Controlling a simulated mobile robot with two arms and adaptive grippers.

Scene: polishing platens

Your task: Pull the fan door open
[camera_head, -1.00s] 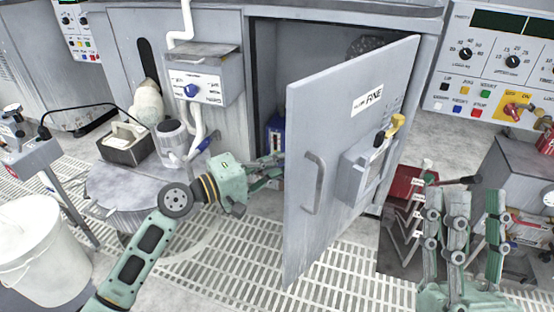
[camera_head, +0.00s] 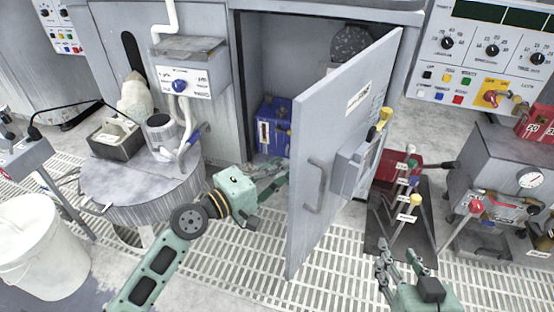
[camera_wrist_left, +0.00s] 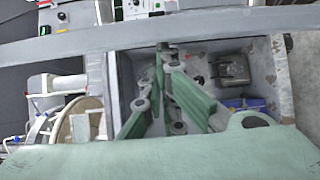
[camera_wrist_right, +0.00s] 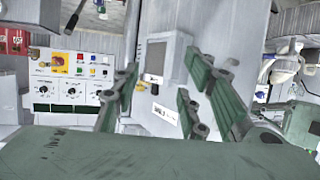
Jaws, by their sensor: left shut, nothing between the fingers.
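The grey fan door (camera_head: 318,135) stands swung well out from its cabinet in the head view, with the inside exposed. Its bar handle (camera_head: 314,188) and a latch box (camera_head: 354,160) with a yellow knob are on its outer face. My left gripper (camera_head: 280,176) is shut and empty at the opening, close to the door's inner side; whether it touches the door is unclear. My right gripper (camera_head: 398,258) is open and empty, low in front of the door's outer face. The right wrist view shows the door face (camera_wrist_right: 228,40) beyond its spread fingers.
A blue box (camera_head: 273,127) sits inside the cabinet. A round platen table (camera_head: 130,195) and a white bucket (camera_head: 40,255) stand left. A dark stand with coloured levers (camera_head: 395,230) and a gauge box (camera_head: 500,170) are right. Grated floor (camera_head: 240,280) lies in front.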

